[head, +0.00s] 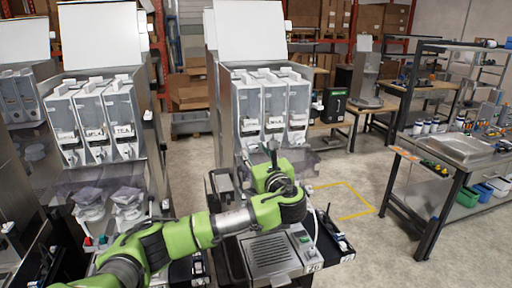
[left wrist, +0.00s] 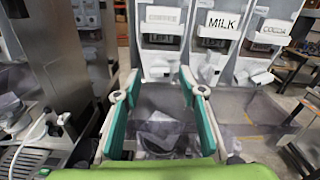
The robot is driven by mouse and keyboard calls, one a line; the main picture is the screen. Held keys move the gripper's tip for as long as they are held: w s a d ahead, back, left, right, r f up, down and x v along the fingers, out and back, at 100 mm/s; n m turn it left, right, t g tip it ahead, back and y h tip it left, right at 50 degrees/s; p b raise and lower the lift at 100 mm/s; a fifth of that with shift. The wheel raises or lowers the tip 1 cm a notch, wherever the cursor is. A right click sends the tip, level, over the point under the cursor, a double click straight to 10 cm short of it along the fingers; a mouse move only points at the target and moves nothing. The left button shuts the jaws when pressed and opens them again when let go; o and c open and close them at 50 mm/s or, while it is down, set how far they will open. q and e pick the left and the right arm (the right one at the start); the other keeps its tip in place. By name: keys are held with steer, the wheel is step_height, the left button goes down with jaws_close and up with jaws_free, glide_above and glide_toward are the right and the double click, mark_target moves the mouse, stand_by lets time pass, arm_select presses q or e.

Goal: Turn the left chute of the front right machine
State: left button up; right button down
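The front right machine (head: 226,120) stands in the middle of the head view with three pale canisters in a row. In the left wrist view its labels include MILK and COCOA; the left label is hard to read. The left chute (left wrist: 157,66) is a white spout below the left canister (left wrist: 160,22). My left gripper (left wrist: 158,88) is open, its teal fingers apart with nothing gripped between them. The fingers point at the left chute from just in front, with no clear contact. In the head view my left gripper (head: 272,150) partly hides the machine's lower front. My right gripper is not in view.
Another machine (head: 150,130) with similar canisters stands to the left. A transparent smoky panel (left wrist: 240,105) lies below the chutes. A drip tray (head: 270,255) is below my arm. A workbench (head: 450,160) stands at the right, with clear floor before it.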

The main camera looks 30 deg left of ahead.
arm_select(q)
steer(key=shift+w+a, duration=0.2)
steer(key=shift+a, duration=0.05)
jaws_close()
